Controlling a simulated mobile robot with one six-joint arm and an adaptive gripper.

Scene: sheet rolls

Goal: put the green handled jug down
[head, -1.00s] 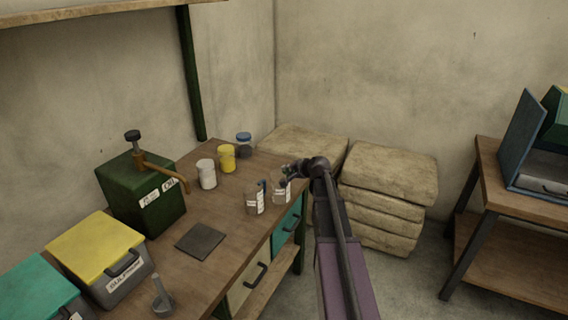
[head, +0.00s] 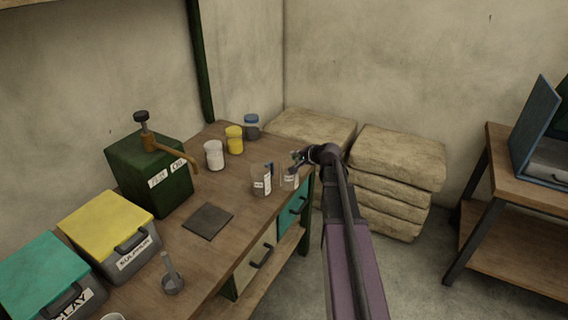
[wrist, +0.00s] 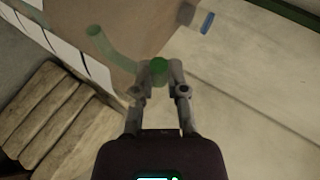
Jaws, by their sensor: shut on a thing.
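A clear jug with a white label (head: 289,180) is at my gripper (head: 298,159), near the right edge of the wooden workbench (head: 213,258). In the wrist view, my gripper (wrist: 158,72) is shut on a green part (wrist: 158,66), which looks like the jug's handle. A pale green see-through curve (wrist: 112,45) reaches left from it. The jug's clear body is hard to make out there. I cannot tell if its base touches the bench. A similar clear jug with a blue handle (head: 261,180) stands just left of it.
A white jar (head: 214,156), a yellow jar (head: 234,140) and a blue-lidded jar (head: 251,126) stand behind. A dark square mat (head: 207,221) lies in front. Pale sacks (head: 390,180) are stacked beyond the bench. Bare bench top lies between mat and jugs.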

